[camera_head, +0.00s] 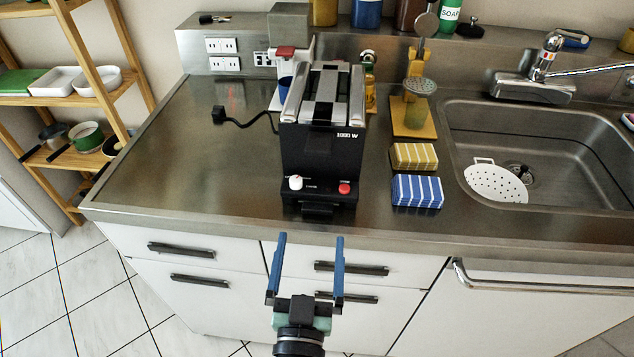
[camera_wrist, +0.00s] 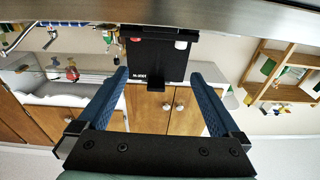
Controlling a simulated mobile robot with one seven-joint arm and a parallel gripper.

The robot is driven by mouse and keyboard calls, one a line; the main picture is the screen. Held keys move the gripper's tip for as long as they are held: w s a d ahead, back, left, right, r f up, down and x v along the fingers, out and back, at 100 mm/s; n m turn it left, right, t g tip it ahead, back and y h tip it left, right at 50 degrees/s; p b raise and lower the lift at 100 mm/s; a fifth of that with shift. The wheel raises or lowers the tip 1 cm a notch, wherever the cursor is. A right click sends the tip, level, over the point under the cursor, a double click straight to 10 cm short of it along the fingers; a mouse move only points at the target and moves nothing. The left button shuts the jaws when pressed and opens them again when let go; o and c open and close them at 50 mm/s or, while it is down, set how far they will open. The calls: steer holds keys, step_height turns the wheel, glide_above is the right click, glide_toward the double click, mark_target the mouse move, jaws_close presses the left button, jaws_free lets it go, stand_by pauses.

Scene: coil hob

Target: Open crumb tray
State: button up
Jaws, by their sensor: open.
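The black toaster (camera_head: 315,150) stands on the steel counter with a white knob and a red button low on its front. The crumb tray (camera_head: 317,210) shows as a small black piece at the foot of that front, near the counter's front edge; it looks pushed in. My gripper (camera_head: 311,240) is open and empty, its two blue fingers apart and pointing at the toaster, short of the tray and not touching it. The wrist view looks upside down; the toaster front (camera_wrist: 158,60) shows between and beyond the fingers, and the tray is hard to make out there.
The counter edge (camera_head: 230,220) lies between my gripper and the toaster. Blue (camera_head: 416,190) and yellow (camera_head: 414,156) striped sponges sit right of the toaster, then the sink (camera_head: 560,140). A black cord (camera_head: 245,122) runs left.

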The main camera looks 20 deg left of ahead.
mark_target(317, 211)
steer(key=s+d+f+g+p, duration=0.1)
steer(key=s+f+p, duration=0.1)
steer(key=s+f, duration=0.15)
steer(key=shift+h, duration=0.3)
steer(key=x, duration=1.2)
steer(key=shift+w+a+r, duration=0.1)
steer(key=shift+w+r, duration=0.1)
steer(key=shift+w, duration=0.1)
jaws_close()
